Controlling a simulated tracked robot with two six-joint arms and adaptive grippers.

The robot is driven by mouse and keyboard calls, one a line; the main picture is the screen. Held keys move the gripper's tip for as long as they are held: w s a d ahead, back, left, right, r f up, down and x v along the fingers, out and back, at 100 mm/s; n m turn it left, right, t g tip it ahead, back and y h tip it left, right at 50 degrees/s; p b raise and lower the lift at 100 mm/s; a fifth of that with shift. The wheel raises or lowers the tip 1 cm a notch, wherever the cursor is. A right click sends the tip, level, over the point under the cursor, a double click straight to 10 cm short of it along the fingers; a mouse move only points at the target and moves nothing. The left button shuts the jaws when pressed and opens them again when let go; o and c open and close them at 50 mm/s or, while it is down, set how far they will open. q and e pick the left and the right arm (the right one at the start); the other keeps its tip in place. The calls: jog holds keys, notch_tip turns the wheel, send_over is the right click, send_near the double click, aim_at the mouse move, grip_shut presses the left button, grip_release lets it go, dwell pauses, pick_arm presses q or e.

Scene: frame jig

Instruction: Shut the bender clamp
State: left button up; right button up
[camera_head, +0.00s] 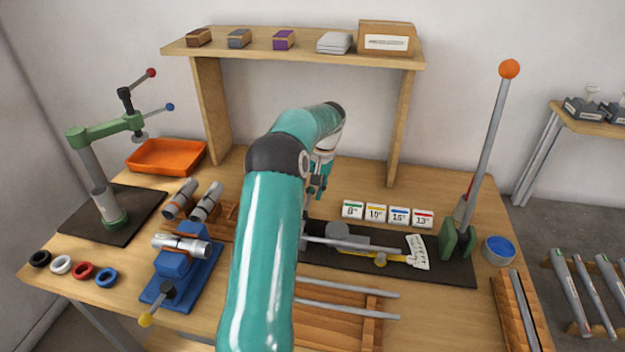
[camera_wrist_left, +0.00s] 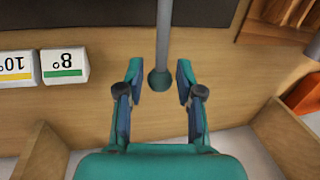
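The bender stands on a dark base plate (camera_head: 455,272) in the middle of the bench, with grey parts and a yellow piece (camera_head: 380,259). My left arm hides its left part in the head view. In the left wrist view a grey lever (camera_wrist_left: 164,35) comes off the dark plate and ends in a dark green ball knob (camera_wrist_left: 159,80). My left gripper (camera_wrist_left: 160,92) is open, one finger on each side of the knob with gaps between. In the head view the left gripper (camera_head: 315,186) is small and partly hidden. The clamp's position cannot be told. My right gripper is out of view.
Angle blocks (camera_head: 375,212) stand behind the base plate. A tall lever with an orange ball (camera_head: 509,69) rises from a green bracket at right. A blue vise (camera_head: 180,270) and tubes are at left. The wooden shelf (camera_head: 290,54) spans the back.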

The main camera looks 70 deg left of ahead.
pick_arm(q)
notch_tip(320, 180, up, 12)
jog(key=w+d, duration=0.1)
jog(key=w, duration=0.1)
jog(key=shift+d+f, duration=0.15)
jog(key=shift+f, duration=0.05)
jog(key=shift+s, duration=0.1)
dwell(0.5)
